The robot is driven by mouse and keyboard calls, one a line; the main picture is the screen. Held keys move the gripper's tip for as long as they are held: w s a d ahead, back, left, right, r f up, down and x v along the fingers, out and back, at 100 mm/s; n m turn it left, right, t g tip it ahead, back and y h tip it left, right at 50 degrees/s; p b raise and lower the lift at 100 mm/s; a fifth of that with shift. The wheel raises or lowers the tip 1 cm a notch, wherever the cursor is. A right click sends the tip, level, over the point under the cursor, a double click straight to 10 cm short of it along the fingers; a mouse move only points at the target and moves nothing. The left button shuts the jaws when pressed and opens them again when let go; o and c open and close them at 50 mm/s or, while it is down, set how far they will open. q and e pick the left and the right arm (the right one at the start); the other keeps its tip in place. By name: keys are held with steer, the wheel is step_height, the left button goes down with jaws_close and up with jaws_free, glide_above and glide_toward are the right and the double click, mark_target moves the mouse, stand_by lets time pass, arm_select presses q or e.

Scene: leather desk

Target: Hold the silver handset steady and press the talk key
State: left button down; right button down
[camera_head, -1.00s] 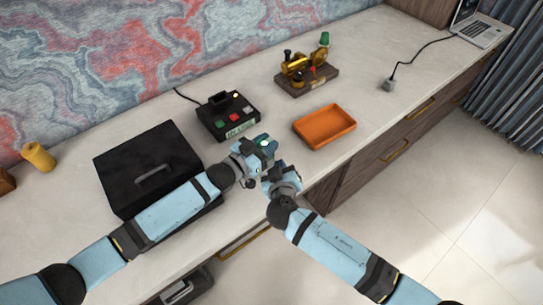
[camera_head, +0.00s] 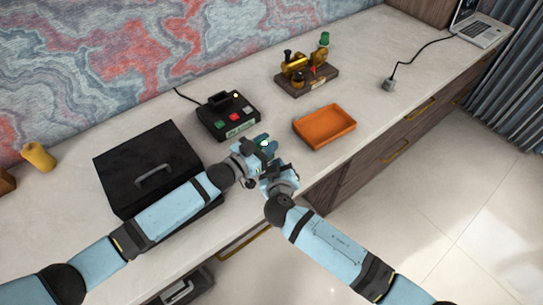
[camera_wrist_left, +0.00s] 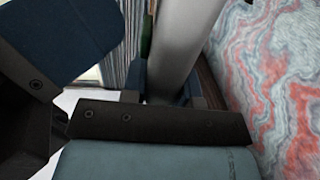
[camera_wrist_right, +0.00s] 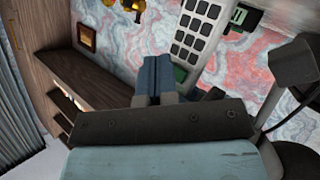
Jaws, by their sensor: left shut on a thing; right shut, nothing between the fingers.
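The silver handset (camera_wrist_left: 185,40) stands between the fingers of my left gripper (camera_wrist_left: 168,88), which is shut on it. In the right wrist view the handset (camera_wrist_right: 200,28) shows its keypad of dark keys, with a green key (camera_wrist_right: 180,74) low on its face. My right gripper (camera_wrist_right: 156,92) is shut and empty, its fingertips close beside the green key; I cannot tell whether they touch it. In the head view my left gripper (camera_head: 262,148) and right gripper (camera_head: 268,178) are close together over the desk's front edge, and the handset is mostly hidden.
A black box with a handle (camera_head: 150,165) stands under my left arm. A black base with coloured buttons (camera_head: 228,115) is behind the grippers. An orange tray (camera_head: 324,127) and a brass device on a wooden base (camera_head: 306,80) are to the right.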

steer(key=shift+w+a+r, duration=0.3)
steer(key=shift+w+a, duration=0.25)
steer(key=shift+w, duration=0.05)
stand_by(1.2)
steer(key=shift+s, duration=0.1)
steer(key=shift+s+d+r, duration=0.1)
steer(key=shift+s+d, duration=0.65)
steer(key=shift+s+d+f, duration=0.15)
steer(key=shift+s+d, duration=0.7)
steer(key=shift+s, duration=0.1)
steer(key=shift+s+d+f, duration=0.1)
steer(key=shift+s+d, duration=0.75)
steer(key=shift+s, duration=0.1)
stand_by(1.0)
